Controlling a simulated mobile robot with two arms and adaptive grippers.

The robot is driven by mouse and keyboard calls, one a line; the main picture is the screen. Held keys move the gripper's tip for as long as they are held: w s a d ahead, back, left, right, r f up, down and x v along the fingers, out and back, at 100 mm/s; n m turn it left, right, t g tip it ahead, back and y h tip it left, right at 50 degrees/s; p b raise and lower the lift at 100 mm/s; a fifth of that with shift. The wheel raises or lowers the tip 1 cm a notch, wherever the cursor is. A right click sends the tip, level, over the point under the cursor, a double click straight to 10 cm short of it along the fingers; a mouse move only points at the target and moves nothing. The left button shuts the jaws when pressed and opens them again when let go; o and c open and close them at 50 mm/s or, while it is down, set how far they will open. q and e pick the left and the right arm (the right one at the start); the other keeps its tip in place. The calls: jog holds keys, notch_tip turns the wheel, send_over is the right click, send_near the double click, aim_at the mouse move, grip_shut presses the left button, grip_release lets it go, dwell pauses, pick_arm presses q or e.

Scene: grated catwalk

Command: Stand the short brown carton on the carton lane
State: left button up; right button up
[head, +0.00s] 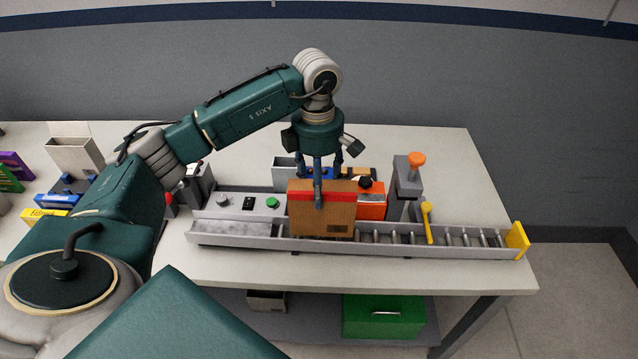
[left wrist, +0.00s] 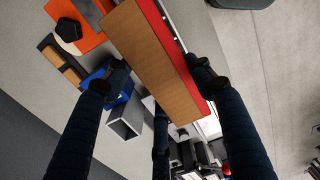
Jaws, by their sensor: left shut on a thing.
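The short brown carton (head: 322,219) has a red band along its upper part. In the head view it is upright over the middle of the carton lane (head: 462,252), a long grey channel with rollers. I cannot tell whether its base touches the lane. My left gripper (head: 318,200) comes down from above and is shut on the carton near its top. In the left wrist view the carton (left wrist: 155,62) runs between the dark fingers (left wrist: 150,85). The carton hides part of the lane and of the things behind it. My right gripper does not show.
A yellow end stop (head: 517,240) closes the lane's right end, and a yellow lever (head: 428,222) stands beside it. A grey post with an orange knob (head: 416,160), an orange box (head: 371,203) and a control panel with a green button (head: 272,203) stand behind the lane.

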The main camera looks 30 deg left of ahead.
pick_arm(q)
notch_tip(320, 180, down, 3)
jog(key=shift+r+b, duration=0.1)
jog(key=shift+b, duration=1)
jog(key=o, duration=2.3)
jog(key=shift+o, duration=0.2)
jog(key=shift+r+p, duration=2.45)
jog(key=shift+r, duration=1.5)
